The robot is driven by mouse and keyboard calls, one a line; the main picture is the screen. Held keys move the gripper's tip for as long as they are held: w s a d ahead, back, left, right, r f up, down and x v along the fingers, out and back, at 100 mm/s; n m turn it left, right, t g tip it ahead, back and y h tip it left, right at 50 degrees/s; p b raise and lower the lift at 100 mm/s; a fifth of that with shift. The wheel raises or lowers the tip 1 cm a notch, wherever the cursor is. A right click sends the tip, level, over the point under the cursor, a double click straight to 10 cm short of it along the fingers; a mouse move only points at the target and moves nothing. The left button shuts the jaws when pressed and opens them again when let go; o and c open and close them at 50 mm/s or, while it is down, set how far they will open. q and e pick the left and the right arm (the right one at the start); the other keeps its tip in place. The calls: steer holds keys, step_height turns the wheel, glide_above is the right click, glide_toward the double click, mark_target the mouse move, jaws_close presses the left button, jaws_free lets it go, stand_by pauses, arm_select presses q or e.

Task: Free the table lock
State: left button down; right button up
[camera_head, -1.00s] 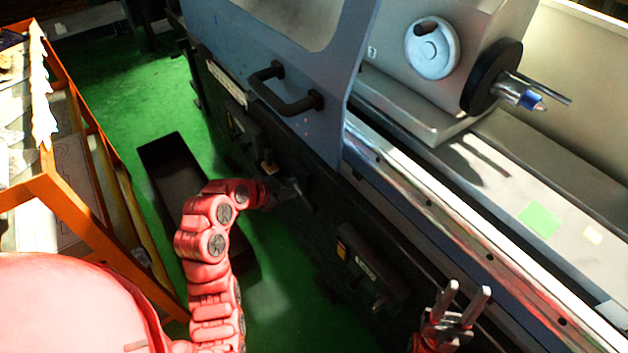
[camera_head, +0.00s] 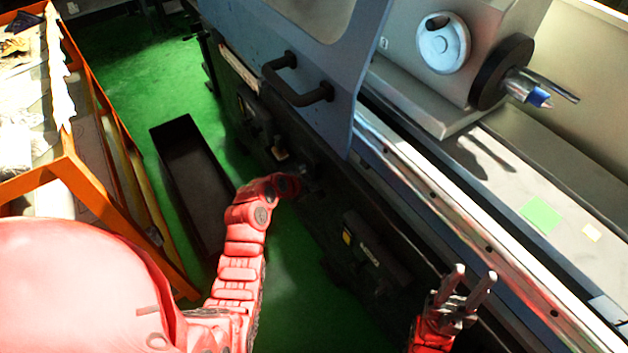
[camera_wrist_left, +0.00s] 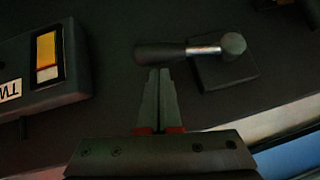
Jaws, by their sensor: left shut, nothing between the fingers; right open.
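The table lock shows in the left wrist view as a lever with a black grip (camera_wrist_left: 160,53), a short metal rod and a round pivot on a square dark plate (camera_wrist_left: 224,70). The lever lies roughly level across that view. My left gripper (camera_wrist_left: 158,80) is shut and empty, its tips just below the black grip; I cannot tell whether they touch it. In the head view my left gripper (camera_head: 301,181) is at the machine's dark front, its fingers hard to make out. My right gripper (camera_head: 471,276) is open and empty, low at the right beside the machine's front.
A dark panel with a yellow-and-white label (camera_wrist_left: 47,55) is left of the lever. The blue door has a black handle (camera_head: 297,82). A long dark box (camera_head: 190,165) lies on the green floor. An orange-framed table (camera_head: 85,180) stands at the left.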

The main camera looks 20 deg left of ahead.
arm_select(q)
steer(key=shift+f, duration=0.2)
stand_by(0.3)
steer(key=w+a+f+m+t+y+b, duration=0.2)
steer(key=f+m+t+y+b, duration=0.1)
steer(key=b, duration=1.3)
steer(key=w+a+f+m+t+y+b, duration=0.1)
steer(key=a+f+m+t+y+b, duration=0.1)
steer(key=f+m+t+b, duration=0.3)
steer(key=shift+w+a+f+t+y+b, duration=0.6)
steer(key=shift+f+b, duration=1.45)
steer(key=shift+b, duration=3.8)
steer(key=shift+s+d+t, duration=0.2)
steer(key=shift+t, duration=0.1)
steer(key=s+d+p, duration=0.1)
steer(key=s+d, duration=0.1)
steer(key=s, duration=1.5)
steer(key=shift+s+f, duration=0.15)
